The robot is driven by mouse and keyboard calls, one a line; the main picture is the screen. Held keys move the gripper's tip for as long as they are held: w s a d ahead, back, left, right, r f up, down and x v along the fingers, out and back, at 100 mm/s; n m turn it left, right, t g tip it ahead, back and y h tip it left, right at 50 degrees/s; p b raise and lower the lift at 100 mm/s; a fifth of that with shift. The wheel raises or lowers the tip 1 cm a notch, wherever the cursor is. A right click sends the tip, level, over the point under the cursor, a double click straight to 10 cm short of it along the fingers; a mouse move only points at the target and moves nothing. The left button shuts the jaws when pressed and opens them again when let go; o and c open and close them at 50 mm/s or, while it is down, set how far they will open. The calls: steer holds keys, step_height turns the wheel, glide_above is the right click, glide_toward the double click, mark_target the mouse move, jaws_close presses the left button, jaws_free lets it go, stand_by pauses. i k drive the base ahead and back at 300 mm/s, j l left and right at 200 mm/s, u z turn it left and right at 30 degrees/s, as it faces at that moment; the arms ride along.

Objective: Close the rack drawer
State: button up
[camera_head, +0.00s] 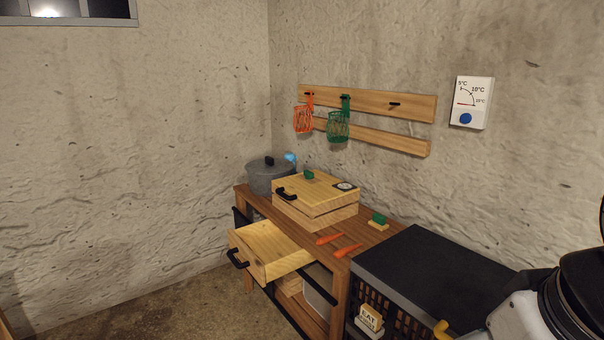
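The rack drawer (268,248) is a light wooden drawer pulled well out of the front of the wooden rack (374,236). Its black handle (237,259) is on its front face, toward the left. The drawer looks empty from here, though part of its inside is hard to see. White and black links of my arm show at the lower right edge, far to the right of the drawer. My gripper is not in view.
A wooden box (316,203) with a black handle, a grey pot (269,177) and carrots (348,251) are on the rack top. A black cabinet (430,268) stands between the rack and my arm. Floor (190,306) is clear left of the drawer.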

mark_target(268, 254)
steer(key=i+j+u, duration=0.3)
steer(key=i, duration=0.2)
steer(key=i+u, duration=0.3)
steer(key=i, duration=0.2)
